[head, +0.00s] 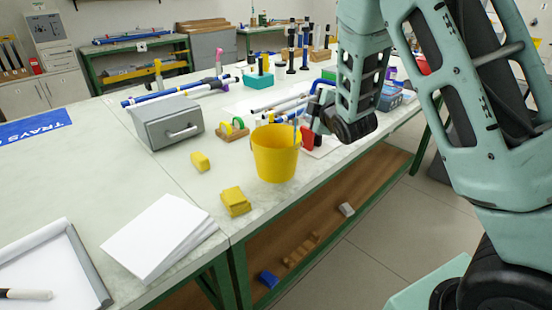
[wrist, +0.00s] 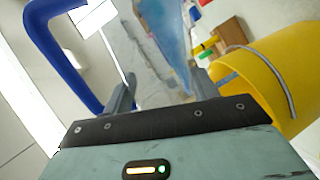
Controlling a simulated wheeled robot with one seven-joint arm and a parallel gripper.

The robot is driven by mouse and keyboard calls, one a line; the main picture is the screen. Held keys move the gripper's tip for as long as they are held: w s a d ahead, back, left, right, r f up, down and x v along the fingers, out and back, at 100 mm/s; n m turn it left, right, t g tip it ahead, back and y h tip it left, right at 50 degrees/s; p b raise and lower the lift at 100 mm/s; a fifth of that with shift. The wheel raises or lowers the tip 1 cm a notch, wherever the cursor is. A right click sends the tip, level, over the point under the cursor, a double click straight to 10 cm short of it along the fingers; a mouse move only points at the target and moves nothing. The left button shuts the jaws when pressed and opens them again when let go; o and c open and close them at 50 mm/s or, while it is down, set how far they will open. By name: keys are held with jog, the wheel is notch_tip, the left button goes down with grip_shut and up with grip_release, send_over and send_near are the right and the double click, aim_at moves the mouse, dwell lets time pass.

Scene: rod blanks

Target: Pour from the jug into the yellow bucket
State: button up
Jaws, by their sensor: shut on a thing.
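The yellow bucket (head: 276,160) stands upright near the table's front edge. In the wrist view its rim and grey handle (wrist: 285,85) show at the right. My gripper (head: 322,120) is just right of the bucket, slightly above its rim. In the wrist view my gripper (wrist: 160,92) is shut on the jug, a clear vessel (wrist: 165,35) with a blue handle (wrist: 58,60). The jug looks tilted, with bluish liquid inside. In the head view its blue handle (head: 320,90) shows, and a thin pale-blue streak is at the bucket's rim. I cannot tell how much has flowed; the bucket's inside is mostly hidden.
A grey box (head: 167,121) is behind left of the bucket. A yellow block (head: 200,161) and yellow sponge-like blocks (head: 236,202) lie left of it. White sheets (head: 163,238) are at the front. Rods and blue-handled tools lie behind.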

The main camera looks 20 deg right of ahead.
jog(key=shift+r, duration=0.1)
dwell(0.5)
jog(key=shift+a, duration=0.1)
jog(key=shift+r+n, duration=0.1)
jog(key=shift+n, duration=0.2)
dwell(0.5)
jog(key=shift+a+r+h, duration=0.1)
jog(key=shift+h, duration=0.2)
jog(key=shift+n+p, duration=0.3)
jog(key=shift+p, duration=0.05)
dwell(0.4)
jog(key=shift+a+r, duration=0.1)
dwell(0.8)
jog(key=shift+a+r+n, duration=0.15)
jog(key=shift+n, duration=0.35)
jog(key=shift+w+p, duration=0.1)
jog(key=shift+p, duration=0.25)
